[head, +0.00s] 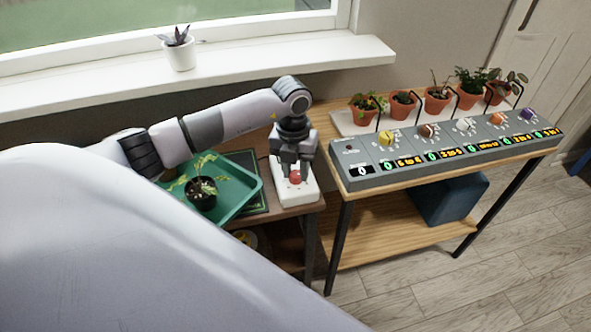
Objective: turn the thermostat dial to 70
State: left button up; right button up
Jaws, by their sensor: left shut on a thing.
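A white box (301,193) lies on the small wooden table, and a red round knob (296,178) sits on it; this looks like the thermostat and its dial. My left gripper (293,169) points down over the box, with its fingers shut on the red knob. The fingers and wrist hide part of the knob and the box's far end. No scale or number can be read on the box. My right gripper is not in view.
A green tray (244,181) with a dark potted plant (201,193) is left of the box. A long grey panel (460,158) with coloured knobs and lit displays stands on the right table. Several terracotta pots stand behind it. A white pot (180,54) is on the windowsill.

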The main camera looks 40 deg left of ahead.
aim_at(294, 173)
pick_arm(q)
jog(key=shift+m, duration=0.8)
jog(key=o, duration=1.1)
jog(key=shift+c, duration=0.2)
jog(key=shift+r, duration=0.1)
jog(key=shift+a+r+b, duration=0.15)
jog(key=shift+r+b, duration=0.2)
jog(key=shift+r, duration=3.15)
